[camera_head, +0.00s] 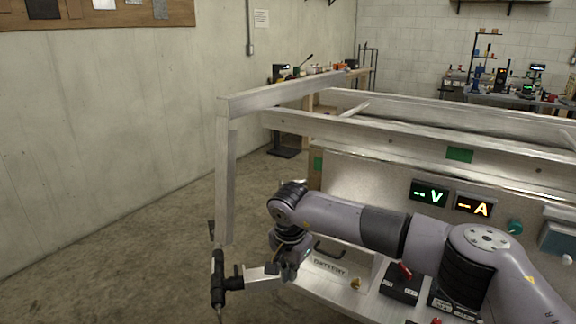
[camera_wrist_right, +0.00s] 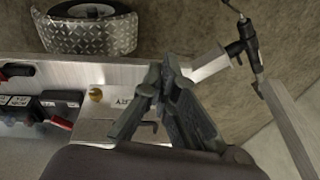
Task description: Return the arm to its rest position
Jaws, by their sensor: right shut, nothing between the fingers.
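My right arm comes in from the right in the head view and is bent over the front of the panel. My right gripper (camera_head: 288,270) points down beside a flat metal bracket (camera_head: 256,275). In the wrist view my right gripper (camera_wrist_right: 170,75) is shut, its fingertips together with nothing between them. A black torch-like tool (camera_head: 218,280) with a cable hangs at the bracket's outer end. It also shows in the wrist view (camera_wrist_right: 240,50), apart from the fingers. My left gripper is not in view.
An aluminium trailer frame (camera_head: 228,185) rises close behind my right gripper. A control panel (camera_head: 365,180) carries green and amber displays, with red-handled switches (camera_head: 404,272) near my forearm. The wrist view shows a wheel under a tread-plate fender (camera_wrist_right: 88,35). Concrete floor at left is clear.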

